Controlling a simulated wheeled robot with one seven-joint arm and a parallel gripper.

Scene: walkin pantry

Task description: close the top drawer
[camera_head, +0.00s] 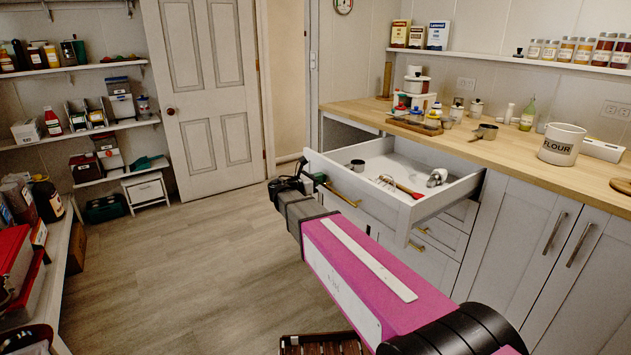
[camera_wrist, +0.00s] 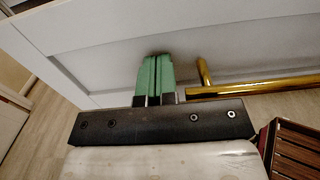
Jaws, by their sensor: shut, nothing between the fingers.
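The top drawer (camera_head: 398,207) is white and stands pulled out from the counter cabinet, with a metal cup, a red-handled utensil and other small items inside. Its brass handle (camera_head: 341,193) is on the front panel. In the wrist view the drawer front (camera_wrist: 100,38) fills the upper part, and the brass handle (camera_wrist: 250,88) lies just right of my fingers. My gripper (camera_head: 318,178) is at the drawer front, near its left end. In the wrist view my gripper (camera_wrist: 157,62) has its green fingertips together and empty, at or very near the panel; contact is hard to confirm.
Closed drawers with brass handles (camera_head: 417,245) sit below the open one. Closed cabinet doors (camera_head: 526,225) are at the right. The wooden counter (camera_head: 490,150) holds a flour canister (camera_head: 561,145) and jars. Open floor (camera_head: 175,260) lies left of my arm. A slatted wooden thing (camera_head: 322,345) is at the bottom.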

